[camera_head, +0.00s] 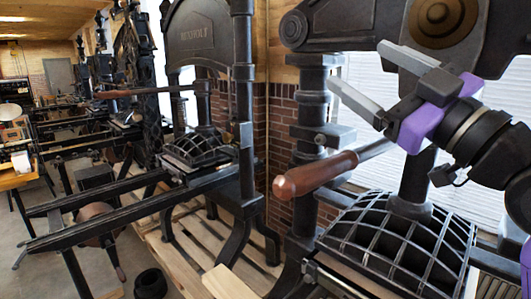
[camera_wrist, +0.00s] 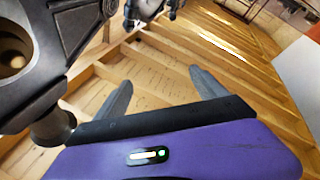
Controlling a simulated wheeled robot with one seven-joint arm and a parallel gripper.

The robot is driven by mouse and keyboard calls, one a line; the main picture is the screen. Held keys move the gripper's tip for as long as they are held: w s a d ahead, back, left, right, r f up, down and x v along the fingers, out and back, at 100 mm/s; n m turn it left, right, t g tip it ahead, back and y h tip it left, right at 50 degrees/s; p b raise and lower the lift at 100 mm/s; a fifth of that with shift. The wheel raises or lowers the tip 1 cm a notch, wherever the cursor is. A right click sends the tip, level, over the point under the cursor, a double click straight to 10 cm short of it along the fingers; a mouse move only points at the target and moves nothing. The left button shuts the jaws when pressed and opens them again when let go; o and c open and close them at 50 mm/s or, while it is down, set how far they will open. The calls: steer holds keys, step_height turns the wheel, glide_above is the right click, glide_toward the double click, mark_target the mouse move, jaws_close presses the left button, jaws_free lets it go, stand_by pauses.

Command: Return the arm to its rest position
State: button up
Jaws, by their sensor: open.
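My gripper (camera_head: 357,64) is at the upper right in the head view, in front of the nearest hand press. Its two grey fingers are spread apart with nothing between them, and they point to the upper left. It is above and apart from the press's wooden-handled lever (camera_head: 315,175). In the wrist view my gripper (camera_wrist: 160,78) also shows two separate fingers, with wooden boards and beams behind them. My arm comes in from the right edge. The gripper overlaps part of the press's frame in the head view.
The near press's ribbed black platen (camera_head: 400,240) lies below my gripper. A second black press (camera_head: 200,30) stands left of it, with rails (camera_head: 110,215) reaching left. A brick wall (camera_head: 283,130) is between them. Dark press metal (camera_wrist: 35,60) fills the left of the wrist view.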

steer(key=s+d+f+m+t+h+b, duration=0.1)
steer(key=s+d+f+m+t+h, duration=0.15)
steer(key=f+m+h, duration=0.5)
steer(key=s+d+f+m+t+h+b, duration=0.15)
steer(key=s+d+f+m, duration=0.25)
steer(key=f, duration=0.7)
steer(key=s+d+f+m+t+h, duration=0.1)
steer(key=s+d+f+m+h, duration=0.3)
steer(key=f, duration=0.6)
steer(key=s+a+f+n+g+b, duration=0.1)
steer(key=s+f+g, duration=0.3)
steer(key=s+f, duration=0.9)
steer(key=s+a+f+n+g+b, duration=0.1)
steer(key=s+a+f+g, duration=0.3)
steer(key=s+f, duration=1)
steer(key=s+g+b, duration=0.1)
steer(key=s, duration=0.2)
steer(key=shift+a+y+b, duration=0.15)
steer(key=shift+y+b, duration=0.2)
steer(key=shift+y, duration=0.05)
steer(key=shift+s, duration=0.1)
